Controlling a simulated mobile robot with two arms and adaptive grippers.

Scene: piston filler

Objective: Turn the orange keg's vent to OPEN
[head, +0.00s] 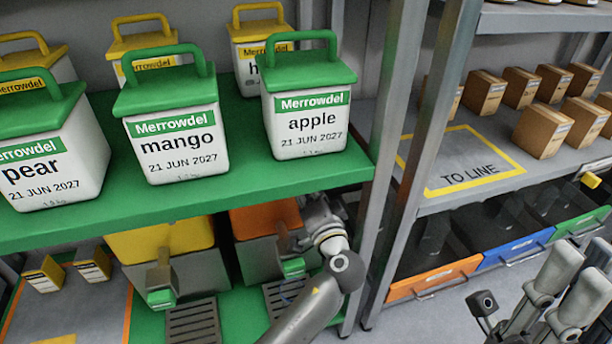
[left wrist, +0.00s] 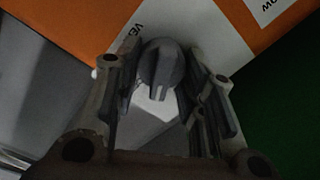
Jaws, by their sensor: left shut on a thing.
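The orange keg (head: 265,218) stands under the green shelf in the head view, with a grey front and a green-handled tap. Its orange body and a white label with the partly visible letters "VE" fill the top of the left wrist view (left wrist: 95,25). The grey vent knob (left wrist: 160,65) sits between the fingers of my left gripper (left wrist: 168,85), which is shut on it. In the head view, my left arm covers part of the keg's right side, and the knob cannot be made out. My right gripper (head: 578,270) is at the lower right, fingers apart and empty.
A yellow keg (head: 165,240) stands left of the orange one. Drip grates (head: 193,320) lie in front. The green shelf (head: 230,185) above holds several labelled tubs. A metal post (head: 410,150) stands close on the right. Coloured bins (head: 435,278) are beyond it.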

